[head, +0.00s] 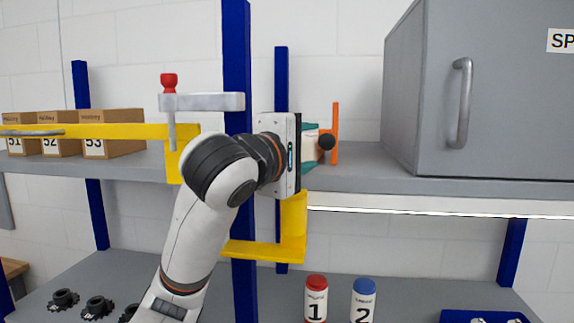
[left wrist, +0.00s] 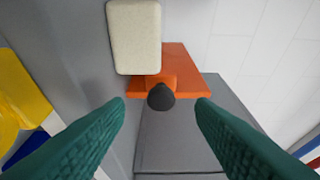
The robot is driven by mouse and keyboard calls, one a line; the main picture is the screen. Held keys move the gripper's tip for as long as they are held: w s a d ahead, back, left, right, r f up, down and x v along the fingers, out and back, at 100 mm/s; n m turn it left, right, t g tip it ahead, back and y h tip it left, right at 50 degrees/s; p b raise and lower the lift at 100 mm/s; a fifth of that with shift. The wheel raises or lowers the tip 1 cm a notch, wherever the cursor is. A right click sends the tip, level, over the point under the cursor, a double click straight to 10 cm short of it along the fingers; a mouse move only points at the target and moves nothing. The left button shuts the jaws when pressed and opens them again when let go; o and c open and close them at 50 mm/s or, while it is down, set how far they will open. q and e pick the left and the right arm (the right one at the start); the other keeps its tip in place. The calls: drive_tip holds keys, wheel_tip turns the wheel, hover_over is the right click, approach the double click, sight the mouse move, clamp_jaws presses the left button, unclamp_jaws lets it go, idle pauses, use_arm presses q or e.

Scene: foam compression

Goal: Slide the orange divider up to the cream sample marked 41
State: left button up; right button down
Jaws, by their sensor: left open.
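The orange divider (head: 335,132) stands on the upper shelf, left of the grey cabinet. In the left wrist view the divider (left wrist: 188,62) carries a black knob (left wrist: 161,97). The cream sample (left wrist: 134,38) lies right by the divider's upper left part in that view; I cannot tell if they touch. Its marking does not show. My left gripper (head: 312,147) is open, its teal fingers pointing at the divider. In the wrist view its fingertips (left wrist: 161,104) are on either side of the knob, with gaps. My right gripper is not in view.
The grey cabinet (head: 500,95) with a handle stands right of the divider. A blue post (head: 237,60) and yellow brackets (head: 265,250) are close to my left arm. Numbered boxes (head: 115,132) stand on the shelf at left. Red and blue-capped containers (head: 316,300) stand below.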

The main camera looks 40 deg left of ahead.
sight(325, 143)
use_arm(q)
drive_tip(key=s+d+b, duration=0.1)
drive_tip(key=s+b, duration=0.1)
drive_tip(key=s, duration=0.5)
drive_tip(key=shift+s, duration=0.15)
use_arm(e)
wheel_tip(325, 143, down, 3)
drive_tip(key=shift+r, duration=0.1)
use_arm(q)
drive_tip(key=w+p, duration=0.2)
drive_tip(key=w, duration=0.1)
drive_tip(key=w+p, duration=0.2)
drive_tip(key=w, duration=0.2)
drive_tip(key=w+a+p, duration=0.1)
drive_tip(key=w+p, duration=0.1)
drive_tip(key=w, duration=0.2)
drive_tip(key=shift+w+a+r, duration=0.1)
drive_tip(key=shift+w+r, duration=0.05)
drive_tip(key=shift+r, duration=0.05)
drive_tip(key=shift+w+f, duration=0.2)
drive_tip(key=shift+w, duration=0.45)
clamp_jaws()
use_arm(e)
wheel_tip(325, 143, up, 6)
